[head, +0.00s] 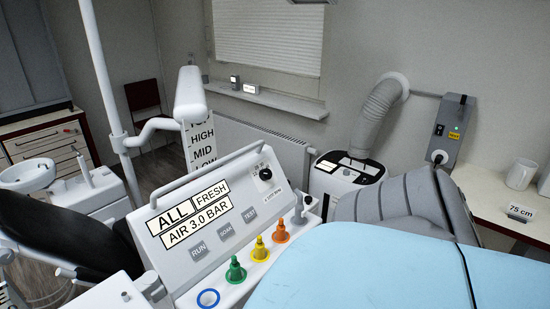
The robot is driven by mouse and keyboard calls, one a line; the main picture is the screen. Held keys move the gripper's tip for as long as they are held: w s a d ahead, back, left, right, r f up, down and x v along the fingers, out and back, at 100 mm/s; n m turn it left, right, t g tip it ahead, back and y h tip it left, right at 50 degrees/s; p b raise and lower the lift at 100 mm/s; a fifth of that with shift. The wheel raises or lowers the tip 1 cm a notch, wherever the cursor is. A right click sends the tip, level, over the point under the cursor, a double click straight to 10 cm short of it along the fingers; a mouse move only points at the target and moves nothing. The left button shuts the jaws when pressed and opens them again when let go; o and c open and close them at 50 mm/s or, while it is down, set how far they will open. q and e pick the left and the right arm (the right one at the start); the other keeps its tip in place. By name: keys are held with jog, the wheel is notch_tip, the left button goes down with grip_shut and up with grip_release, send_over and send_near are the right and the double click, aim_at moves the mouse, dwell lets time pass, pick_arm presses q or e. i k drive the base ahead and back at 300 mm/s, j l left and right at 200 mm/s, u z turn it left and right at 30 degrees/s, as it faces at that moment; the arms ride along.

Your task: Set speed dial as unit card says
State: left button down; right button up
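A black round dial (265,174) sits at the upper right of a tilted white control panel (165,210). Small scale marks surround the dial, too small to read, and its pointer setting is unclear. A small label (273,196) below it seems to read "x 1000 RPM". I cannot tell which is the unit card. Neither gripper is in view.
Grey buttons RUN (198,249), WORK (226,231) and TEST (250,214) lie below the plates. Green (236,271), yellow (260,250) and orange (281,232) tipped holders line the front ledge. A light-blue surface (360,270) fills the lower right. A hosed white unit (345,175) stands behind.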

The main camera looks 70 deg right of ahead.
aim_at(266, 174)
jog(key=z, duration=1.8)
jog(key=j+u, duration=0.6)
jog(key=u, duration=0.15)
jog(key=j+u, duration=0.4)
jog(key=k+z, duration=0.1)
jog(key=z, duration=0.4)
jog(key=j+z, duration=0.1)
jog(key=z, duration=0.4)
jog(key=k+z, duration=0.15)
jog(key=z, duration=0.35)
